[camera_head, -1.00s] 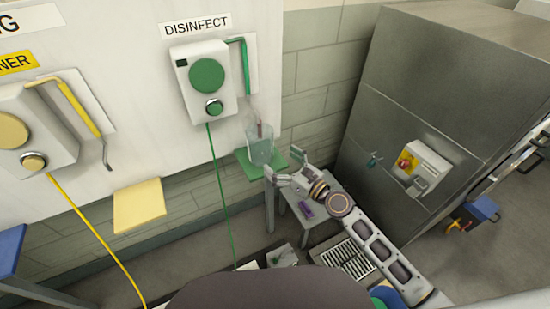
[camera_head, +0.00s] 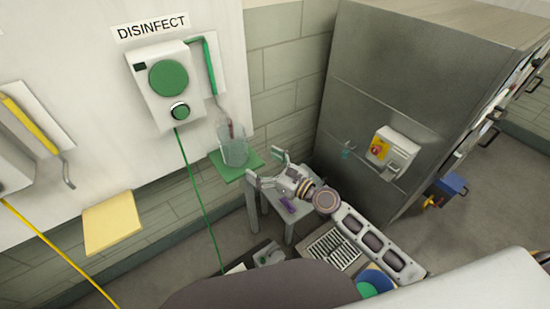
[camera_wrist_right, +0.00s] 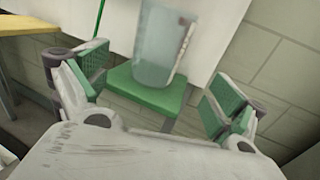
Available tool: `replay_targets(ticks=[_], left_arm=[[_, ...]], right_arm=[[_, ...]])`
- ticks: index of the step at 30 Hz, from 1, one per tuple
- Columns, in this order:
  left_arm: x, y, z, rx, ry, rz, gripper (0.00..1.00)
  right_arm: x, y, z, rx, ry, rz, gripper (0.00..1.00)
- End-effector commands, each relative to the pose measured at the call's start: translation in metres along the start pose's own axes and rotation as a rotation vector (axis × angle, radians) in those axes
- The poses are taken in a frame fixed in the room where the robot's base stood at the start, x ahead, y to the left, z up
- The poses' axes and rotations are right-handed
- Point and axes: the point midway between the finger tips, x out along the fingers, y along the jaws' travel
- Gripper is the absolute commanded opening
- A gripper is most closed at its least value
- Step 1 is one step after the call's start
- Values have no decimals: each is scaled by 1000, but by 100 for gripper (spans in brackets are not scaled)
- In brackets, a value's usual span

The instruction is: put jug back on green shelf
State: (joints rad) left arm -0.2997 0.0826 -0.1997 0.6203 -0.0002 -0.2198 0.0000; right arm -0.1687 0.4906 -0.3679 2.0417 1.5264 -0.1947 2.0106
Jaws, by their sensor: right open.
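The clear jug (camera_head: 232,146) stands upright on the small green shelf (camera_head: 236,173), under the green-marked dispenser; a reddish strip shows on its side. In the right wrist view the jug (camera_wrist_right: 160,45) rests on the green shelf (camera_wrist_right: 145,94), ahead of and between the fingers. My right gripper (camera_head: 264,168) is open and empty, in front of the shelf and a little to its right. Its green-padded fingers are spread wide in the wrist view (camera_wrist_right: 160,92), apart from the jug. My left gripper is not in view.
The DISINFECT dispenser (camera_head: 170,85) with its green spout is above the jug. A yellow shelf (camera_head: 111,222) is at left. A grey table (camera_head: 286,212) with a purple item is below my right gripper. A steel cabinet (camera_head: 400,100) stands at right.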

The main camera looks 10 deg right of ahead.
Motion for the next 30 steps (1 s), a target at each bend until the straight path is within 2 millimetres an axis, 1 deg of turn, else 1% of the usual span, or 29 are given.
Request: replay_targets(ticks=[8, 11, 14, 17, 20, 21, 26, 27, 29, 30], left_arm=[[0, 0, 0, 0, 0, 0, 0], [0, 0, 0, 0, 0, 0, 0], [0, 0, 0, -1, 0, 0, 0], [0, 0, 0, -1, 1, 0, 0], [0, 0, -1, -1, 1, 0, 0], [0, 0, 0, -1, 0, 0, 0], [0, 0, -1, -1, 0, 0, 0], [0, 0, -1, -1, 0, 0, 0], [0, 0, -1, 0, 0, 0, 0], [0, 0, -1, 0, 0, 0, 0]], right_arm=[[0, -1, -1, -4, 2, -1, 96], [0, -4, -9, -28, 14, -9, 96], [-1, -11, -26, -83, 43, -25, 96], [-4, -22, -54, -176, 93, -46, 96], [-9, -35, -91, -298, 162, -65, 96], [-12, -40, -108, -354, 194, -69, 96], [-31, -57, -178, -576, 333, -65, 96], [-36, -60, -195, -629, 368, -59, 96], [-46, -65, -220, -709, 421, -44, 96], [-53, -67, -237, -763, 457, -31, 96]])
